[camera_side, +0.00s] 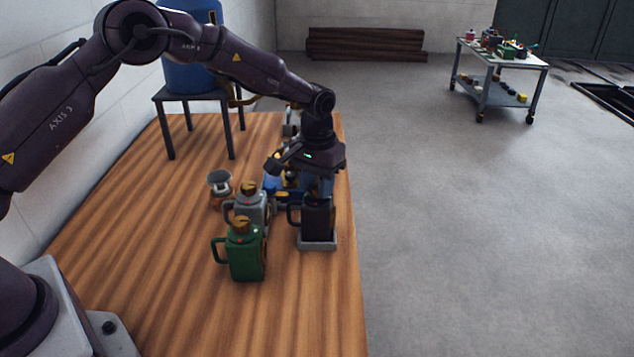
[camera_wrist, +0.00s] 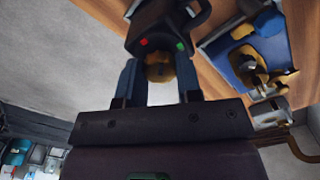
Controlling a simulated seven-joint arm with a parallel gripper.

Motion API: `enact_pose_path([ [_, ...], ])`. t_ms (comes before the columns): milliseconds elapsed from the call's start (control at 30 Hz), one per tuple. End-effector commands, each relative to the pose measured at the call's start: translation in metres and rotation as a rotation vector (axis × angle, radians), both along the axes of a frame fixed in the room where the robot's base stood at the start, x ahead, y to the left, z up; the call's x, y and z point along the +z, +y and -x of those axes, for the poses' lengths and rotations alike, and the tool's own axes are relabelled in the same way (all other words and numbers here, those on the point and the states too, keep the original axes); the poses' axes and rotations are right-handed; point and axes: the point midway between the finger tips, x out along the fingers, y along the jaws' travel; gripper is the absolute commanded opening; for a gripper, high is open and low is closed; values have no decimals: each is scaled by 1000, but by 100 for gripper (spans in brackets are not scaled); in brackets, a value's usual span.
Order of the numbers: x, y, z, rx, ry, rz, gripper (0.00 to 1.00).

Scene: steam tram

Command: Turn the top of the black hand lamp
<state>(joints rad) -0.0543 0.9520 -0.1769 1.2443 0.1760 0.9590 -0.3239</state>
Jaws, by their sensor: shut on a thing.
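The black hand lamp (camera_side: 318,219) stands upright in a light grey holder (camera_side: 317,243) near the right edge of the wooden table. My gripper (camera_side: 317,190) points down over it from above. In the wrist view my gripper (camera_wrist: 160,75) has its two blue fingers on either side of the lamp's brass top (camera_wrist: 160,68), shut on it. The lamp's dark body (camera_wrist: 165,28) shows beyond the top, with a red and a green mark. In the side view my gripper hides the lamp's top.
A green lamp (camera_side: 243,254) and a grey lamp (camera_side: 250,205) stand just left of the black one. A small grey and copper-coloured cup-like thing (camera_side: 220,187) stands farther left. A blue and brass thing (camera_wrist: 255,60) is close beside the lamp. The front of the table (camera_side: 190,310) is clear.

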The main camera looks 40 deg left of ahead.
Motion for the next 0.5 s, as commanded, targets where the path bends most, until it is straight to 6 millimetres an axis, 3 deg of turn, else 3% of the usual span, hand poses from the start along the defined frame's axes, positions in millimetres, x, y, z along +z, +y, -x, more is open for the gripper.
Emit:
enact_pose_path([
  [400, 0, 0, 0, -89, 1, -1, 9],
  [433, 0, 0, 0, -89, 1, -1, 35],
  [500, 0, 0, 0, -89, 1, -1, 51],
])
